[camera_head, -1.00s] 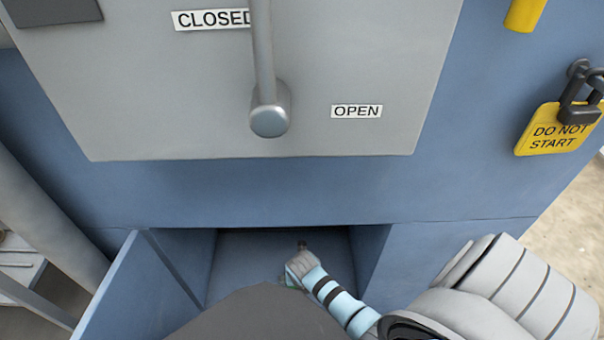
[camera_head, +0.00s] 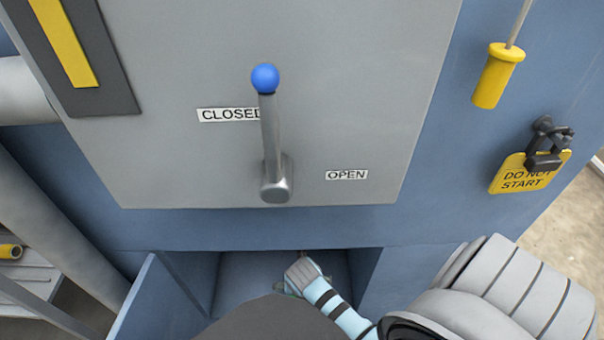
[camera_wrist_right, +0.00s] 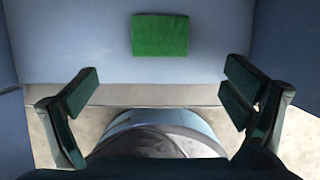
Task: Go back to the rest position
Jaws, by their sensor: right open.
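My right arm reaches into the open lower compartment (camera_head: 235,275) of the blue machine in the head view. Its wrist is at the compartment mouth, and the fingers are mostly hidden there. In the right wrist view my right gripper (camera_wrist_right: 160,112) is open, its two dark green-padded fingers wide apart with nothing between them. A flat green rectangle (camera_wrist_right: 160,35) lies on a blue-grey surface beyond the fingertips, apart from them. My left gripper is in neither view.
The compartment door (camera_head: 160,305) stands open at the left. Above, a lever with a blue knob (camera_head: 265,78) points up between the CLOSED label (camera_head: 228,115) and OPEN label (camera_head: 346,175). A padlock (camera_head: 548,142) with a yellow DO NOT START tag (camera_head: 530,173) and a yellow handle (camera_head: 497,76) are at right.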

